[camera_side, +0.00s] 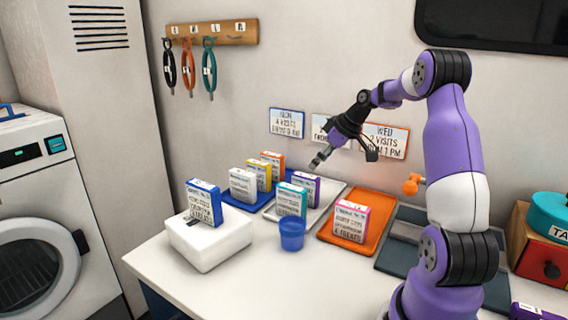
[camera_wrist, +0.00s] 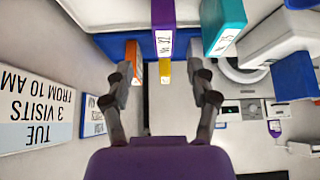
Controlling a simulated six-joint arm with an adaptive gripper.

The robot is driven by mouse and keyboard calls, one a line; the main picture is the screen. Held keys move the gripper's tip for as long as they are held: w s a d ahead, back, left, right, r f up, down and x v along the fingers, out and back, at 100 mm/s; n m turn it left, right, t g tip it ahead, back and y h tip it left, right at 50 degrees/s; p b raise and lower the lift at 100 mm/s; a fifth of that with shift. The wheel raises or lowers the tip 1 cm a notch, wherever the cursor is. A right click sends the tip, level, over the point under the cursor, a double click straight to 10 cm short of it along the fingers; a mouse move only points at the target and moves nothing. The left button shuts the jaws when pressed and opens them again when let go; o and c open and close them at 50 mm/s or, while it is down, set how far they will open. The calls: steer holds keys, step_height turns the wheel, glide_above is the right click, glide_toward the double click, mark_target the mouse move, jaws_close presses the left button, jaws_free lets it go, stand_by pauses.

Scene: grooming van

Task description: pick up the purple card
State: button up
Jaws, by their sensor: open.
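The purple card (camera_side: 306,186) stands upright on the pale tray (camera_side: 327,207), behind and right of the teal card (camera_side: 291,200), which hides part of it. In the wrist view the purple card (camera_wrist: 163,22) is at the top middle, ahead of the space between my fingers. My gripper (camera_side: 318,160) is above the purple card in the side view, apart from it. In the wrist view my gripper (camera_wrist: 164,78) has its two fingers spread with nothing held between them.
Orange (camera_side: 272,163) and yellow (camera_side: 258,177) cards stand near the blue tray (camera_side: 236,195). A blue card (camera_side: 203,203) stands in a white block (camera_side: 210,240). A blue cup (camera_side: 292,234) is in front. A pink-edged card (camera_side: 351,221) stands on the orange tray (camera_side: 372,210).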

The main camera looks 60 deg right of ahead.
mark_target(306, 175)
steer(key=x, duration=0.9)
steer(key=shift+w+a+f, duration=0.2)
steer(key=shift+a+f, duration=0.05)
steer(key=shift+f, duration=0.05)
jaws_close()
